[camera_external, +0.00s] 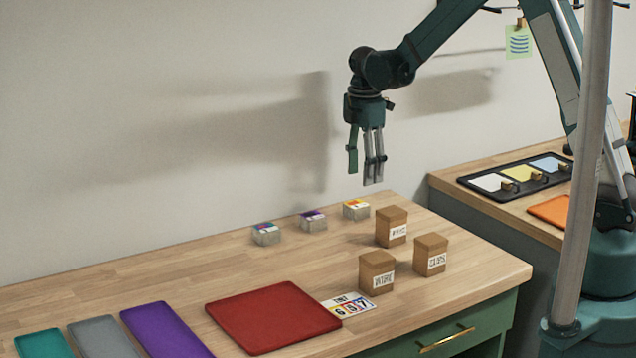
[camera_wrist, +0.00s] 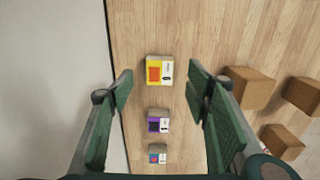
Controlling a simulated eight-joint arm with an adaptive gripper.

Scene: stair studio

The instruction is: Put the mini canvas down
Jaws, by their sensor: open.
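My gripper (camera_external: 363,168) is open and empty, pointing down high above the back of the wooden table. In the wrist view its fingers (camera_wrist: 160,82) stand wide apart. No thing is clearly a mini canvas. Three small grey blocks with coloured labels stand in a row along the back edge: a yellow-and-orange one (camera_external: 356,209), a purple one (camera_external: 312,219) and a teal-and-pink one (camera_external: 265,233). In the wrist view the yellow-and-orange block (camera_wrist: 160,71) appears between the fingertips, below them; the purple (camera_wrist: 158,122) and teal (camera_wrist: 157,154) blocks line up toward the palm.
Three labelled brown boxes (camera_external: 391,228) (camera_external: 430,256) (camera_external: 377,272) stand to the right. A red mat (camera_external: 270,318), a small printed card (camera_external: 350,304) and purple (camera_external: 165,333), grey (camera_external: 103,340) and teal (camera_external: 44,345) mats lie in front. A black tray (camera_external: 480,186) is on the right counter.

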